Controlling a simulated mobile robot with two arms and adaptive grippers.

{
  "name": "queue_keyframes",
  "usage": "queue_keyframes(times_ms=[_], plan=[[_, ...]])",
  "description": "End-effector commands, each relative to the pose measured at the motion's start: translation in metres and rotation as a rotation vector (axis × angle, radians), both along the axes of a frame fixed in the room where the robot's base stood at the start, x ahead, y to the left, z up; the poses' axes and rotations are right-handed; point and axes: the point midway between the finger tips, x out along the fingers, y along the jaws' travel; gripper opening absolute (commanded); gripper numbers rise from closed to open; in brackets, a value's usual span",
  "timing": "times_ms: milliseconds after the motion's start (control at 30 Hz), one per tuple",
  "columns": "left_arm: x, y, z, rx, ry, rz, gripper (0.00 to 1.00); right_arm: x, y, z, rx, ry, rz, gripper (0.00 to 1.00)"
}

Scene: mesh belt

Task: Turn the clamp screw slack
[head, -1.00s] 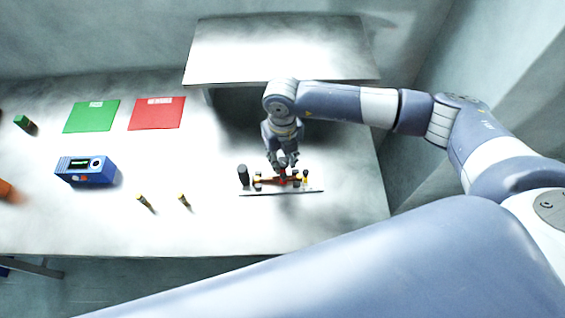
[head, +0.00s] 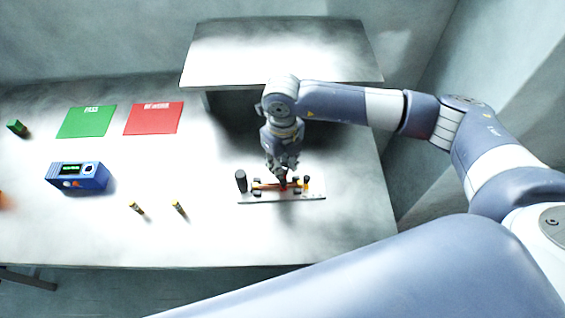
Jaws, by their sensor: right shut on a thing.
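The clamp fixture is a pale plate (head: 310,196) on the table, right of the middle, with a black cylinder (head: 241,181) at its left end. An orange-yellow bar (head: 264,185) lies along it between small dark supports. The clamp screw is the red part (head: 284,187) near the middle of the bar; the fingers hide most of it. My right gripper (head: 283,178) points down over the plate and is shut on the clamp screw. The fingertips are small and partly merged with the dark parts around them. My left gripper is out of view.
A raised shelf (head: 280,50) stands behind the fixture, close to my right arm. The table's front right is clear.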

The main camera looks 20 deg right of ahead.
Motion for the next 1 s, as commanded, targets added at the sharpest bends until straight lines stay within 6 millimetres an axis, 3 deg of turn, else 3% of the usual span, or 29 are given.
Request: queue_keyframes(times_ms=[33, 67, 133, 567, 1000], plan=[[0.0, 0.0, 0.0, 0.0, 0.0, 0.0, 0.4, 0.001, 0.0, 0.001, 0.001, -0.003, -0.001, 0.03], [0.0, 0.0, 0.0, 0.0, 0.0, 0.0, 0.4, 0.001, 0.0, 0.001, 0.001, -0.003, -0.001, 0.34], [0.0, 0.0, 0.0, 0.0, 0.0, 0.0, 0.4, 0.001, 0.0, 0.001, 0.001, -0.002, -0.001, 0.47], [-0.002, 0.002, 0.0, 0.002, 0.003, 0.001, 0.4, 0.001, 0.0, 0.008, 0.001, -0.002, -0.001, 0.47], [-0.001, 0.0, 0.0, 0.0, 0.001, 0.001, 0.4, 0.001, 0.0, 0.093, 0.001, -0.004, 0.0, 0.47]])
